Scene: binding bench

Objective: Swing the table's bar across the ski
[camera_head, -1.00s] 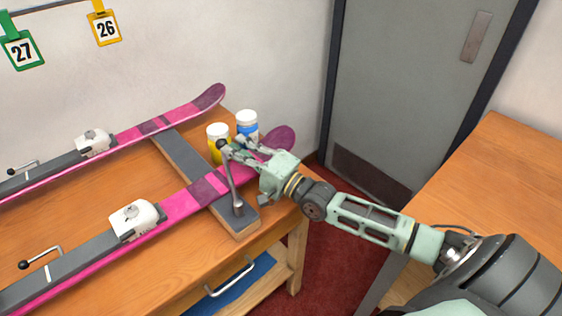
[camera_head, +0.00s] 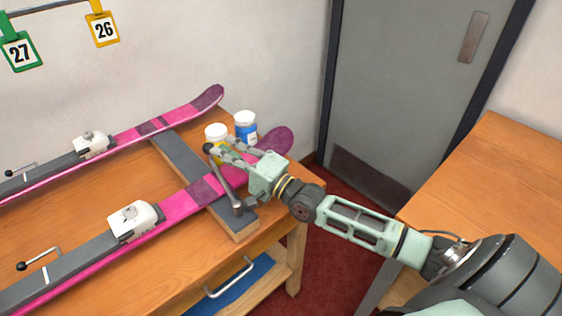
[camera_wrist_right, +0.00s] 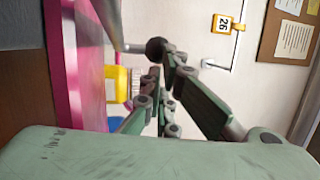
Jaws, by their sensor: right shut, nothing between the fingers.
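The bar (camera_head: 226,180) is a grey lever with a black ball knob, pivoted on the dark grey crosspiece (camera_head: 185,158) of the table (camera_head: 100,210). It leans up and left, its knob above the near pink ski (camera_head: 180,205). My right gripper (camera_head: 217,148) is at the knob, its fingers shut with nothing between them and seeming to touch or nearly touch it. In the right wrist view the knob (camera_wrist_right: 156,49) is just beyond the fingertips (camera_wrist_right: 165,75). My left gripper is not in view.
A yellow jar (camera_head: 216,132) and a blue jar (camera_head: 246,127) stand close behind my right gripper. A second pink ski (camera_head: 190,108) lies farther back. White bindings (camera_head: 134,221) sit on the skis. Another bench (camera_head: 490,190) stands at the right.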

